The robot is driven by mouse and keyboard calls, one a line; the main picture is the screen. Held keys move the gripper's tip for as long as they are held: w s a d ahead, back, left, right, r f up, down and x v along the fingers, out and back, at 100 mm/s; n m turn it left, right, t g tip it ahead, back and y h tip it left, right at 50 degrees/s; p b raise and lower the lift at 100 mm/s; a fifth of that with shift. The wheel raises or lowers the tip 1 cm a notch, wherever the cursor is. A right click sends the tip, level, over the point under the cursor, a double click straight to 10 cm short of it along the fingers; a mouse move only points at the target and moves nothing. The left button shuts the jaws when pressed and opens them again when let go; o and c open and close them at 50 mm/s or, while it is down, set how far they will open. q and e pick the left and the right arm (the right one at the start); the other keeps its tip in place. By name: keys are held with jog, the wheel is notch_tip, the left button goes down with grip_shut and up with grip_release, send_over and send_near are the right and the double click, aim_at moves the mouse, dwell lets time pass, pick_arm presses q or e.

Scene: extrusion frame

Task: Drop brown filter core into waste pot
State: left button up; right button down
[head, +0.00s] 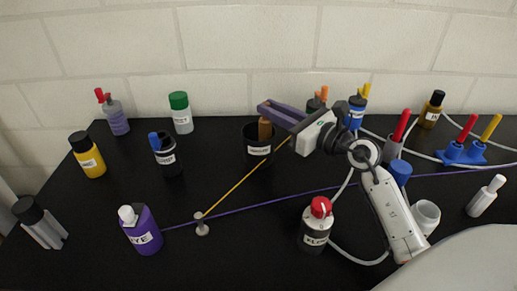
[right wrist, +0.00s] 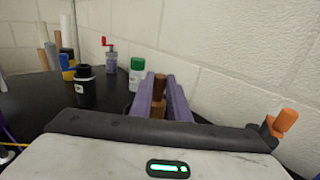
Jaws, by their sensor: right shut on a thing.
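The brown filter core (head: 265,130) is upright between the purple fingers of my right gripper (head: 268,108). The gripper is shut on its upper part. In the right wrist view the core (right wrist: 158,102) shows between the two fingers. The waste pot, a black pot with a white label (head: 257,158), stands on the table directly below. The core's lower end overlaps the pot's mouth in the head view; I cannot tell how deep it reaches inside. My left gripper is not in view.
A black bottle (head: 165,160) and a green-capped bottle (head: 181,115) stand left of the pot. A yellow cord (head: 240,183) and a purple cord (head: 270,200) run across the table. A red-capped bottle (head: 316,228) stands in front. Several bottles and tubes crowd the right.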

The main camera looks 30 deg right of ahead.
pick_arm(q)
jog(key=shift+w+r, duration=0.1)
pick_arm(e)
jog(key=c, duration=1.6)
grip_release()
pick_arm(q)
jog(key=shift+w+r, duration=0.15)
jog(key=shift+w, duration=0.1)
pick_arm(e)
jog(key=shift+s, duration=0.3)
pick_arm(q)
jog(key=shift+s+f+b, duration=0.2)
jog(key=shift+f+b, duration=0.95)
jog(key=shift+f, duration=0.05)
pick_arm(e)
jog(key=v, duration=0.9)
jog(key=shift+s+d, duration=0.2)
jog(key=shift+s, duration=0.15)
